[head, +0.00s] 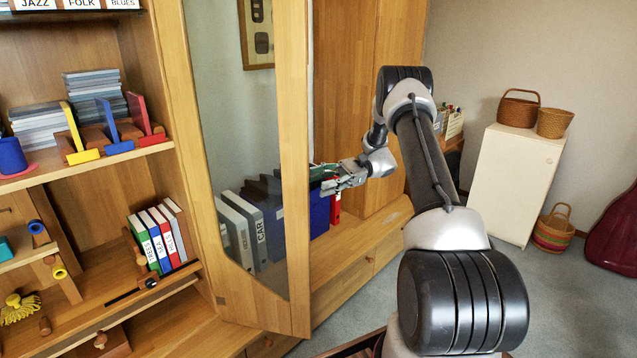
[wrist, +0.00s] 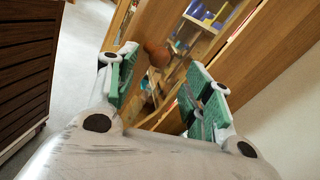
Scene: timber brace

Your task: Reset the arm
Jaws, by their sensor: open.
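My gripper (head: 338,182) is in front of the cabinet, just right of the open glass door's wooden frame (head: 294,150) in the head view. Its jaws are apart and nothing is held between them. In the wrist view my gripper (wrist: 163,86) shows two green-padded fingers spread wide. A round brown wooden knob (wrist: 157,54) appears between the fingers, beyond them, on a wooden panel. I cannot tell how far it is from the fingertips. My arm reaches from the lower right up and across to the cabinet.
Binders (head: 257,228) stand behind the glass. Shelves at left hold colored bookends (head: 112,125), discs and small binders (head: 160,238). A white cabinet (head: 512,180) with baskets (head: 518,108) and a red case (head: 615,230) stand at right. Carpet (head: 545,300) there is clear.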

